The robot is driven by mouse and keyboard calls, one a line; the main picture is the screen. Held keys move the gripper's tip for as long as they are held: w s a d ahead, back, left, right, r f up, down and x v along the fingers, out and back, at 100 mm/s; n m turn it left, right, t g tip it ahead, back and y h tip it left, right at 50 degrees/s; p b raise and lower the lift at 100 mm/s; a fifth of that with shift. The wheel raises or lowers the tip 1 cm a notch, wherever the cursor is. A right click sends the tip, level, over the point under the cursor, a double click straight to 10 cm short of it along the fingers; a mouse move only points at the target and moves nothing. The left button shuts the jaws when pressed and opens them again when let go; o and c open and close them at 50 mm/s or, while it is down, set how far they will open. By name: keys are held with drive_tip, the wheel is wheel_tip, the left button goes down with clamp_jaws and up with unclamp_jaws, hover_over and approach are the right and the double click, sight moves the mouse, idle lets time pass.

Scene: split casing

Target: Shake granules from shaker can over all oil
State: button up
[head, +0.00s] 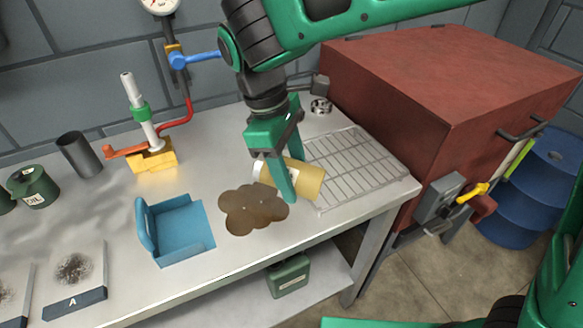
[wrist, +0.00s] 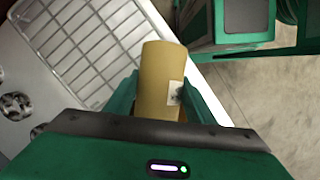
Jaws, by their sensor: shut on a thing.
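My gripper (head: 282,175) is shut on the yellow shaker can (head: 307,178). The can is tilted nearly on its side, its pale end pointing left, above the right part of the brown oil patch (head: 252,210). The oil is hidden in the wrist view. I cannot tell whether granules are falling.
A blue dustpan-like tray (head: 185,232) lies left of the oil. A wire rack (head: 350,165) lies to the right, beside a red cabinet (head: 440,95). A pump with a yellow base (head: 152,161), a dark cup (head: 79,155) and a green oil can (head: 33,187) stand further left.

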drive_tip(key=shift+d+f+g+h, duration=0.1)
drive_tip(key=shift+f+g+h, duration=0.2)
drive_tip(key=shift+h, duration=0.5)
drive_tip(key=shift+f+g+h, duration=0.1)
drive_tip(key=shift+f+h, duration=0.25)
drive_tip(key=shift+h, duration=0.45)
drive_tip(key=shift+s+h, duration=0.1)
drive_tip(key=shift+h, duration=0.3)
drive_tip(key=shift+s, duration=0.1)
drive_tip(key=shift+s+d, duration=0.3)
drive_tip(key=shift+s, duration=0.15)
drive_tip(key=shift+w, duration=0.15)
drive_tip(key=shift+w+a, duration=0.3)
drive_tip(key=shift+w, duration=0.1)
drive_tip(key=shift+a, duration=0.1)
idle(0.4)
